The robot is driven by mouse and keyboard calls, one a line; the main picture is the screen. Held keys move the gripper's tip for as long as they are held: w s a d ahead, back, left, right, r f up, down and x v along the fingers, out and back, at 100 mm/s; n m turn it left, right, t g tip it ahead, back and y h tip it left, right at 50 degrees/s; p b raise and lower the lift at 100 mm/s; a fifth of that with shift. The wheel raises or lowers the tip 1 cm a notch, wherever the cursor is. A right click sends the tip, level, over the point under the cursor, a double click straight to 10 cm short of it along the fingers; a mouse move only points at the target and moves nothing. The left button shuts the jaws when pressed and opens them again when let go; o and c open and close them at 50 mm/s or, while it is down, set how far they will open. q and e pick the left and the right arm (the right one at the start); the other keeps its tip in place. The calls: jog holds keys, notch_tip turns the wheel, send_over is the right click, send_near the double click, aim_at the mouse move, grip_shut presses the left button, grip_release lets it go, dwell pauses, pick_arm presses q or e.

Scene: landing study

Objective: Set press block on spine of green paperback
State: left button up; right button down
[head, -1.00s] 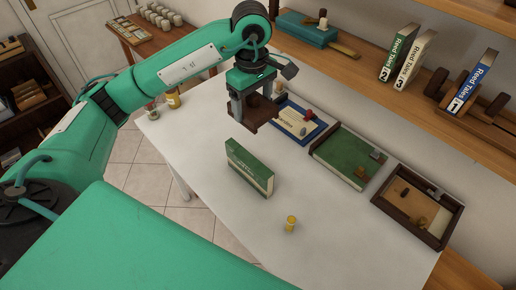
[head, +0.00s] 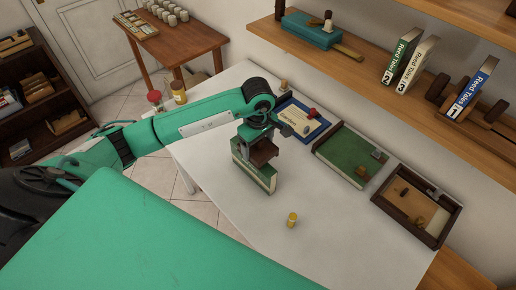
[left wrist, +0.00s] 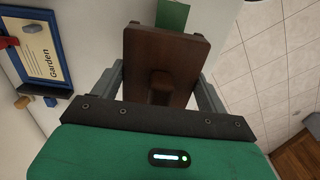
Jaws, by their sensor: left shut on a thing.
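The press block (head: 262,154) is a dark brown wooden piece with a knob, and it also fills the middle of the left wrist view (left wrist: 150,50). My left gripper (head: 258,143) is shut on it, a finger on each side. The green paperback (head: 254,178) stands upright on the white table. The block is over or just in front of the book's upper part and hides some of it; I cannot tell whether they touch. A green strip of the book (left wrist: 172,15) shows past the block in the left wrist view. My right gripper is not in view.
A blue-framed card (head: 302,121), a green board (head: 340,155) and a dark wooden tray (head: 385,205) line the table's back. A shelf with books (head: 402,55) runs above. The table's front right is clear.

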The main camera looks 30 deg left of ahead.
aim_at(258, 153)
pick_arm(q)
notch_tip(258, 153, down, 3)
jog(key=shift+f+p, duration=0.1)
jog(key=shift+p, duration=0.2)
jog(key=shift+f+b, duration=0.55)
jog(key=shift+b, duration=0.25)
jog(key=o, duration=1.1)
jog(key=shift+r, duration=0.1)
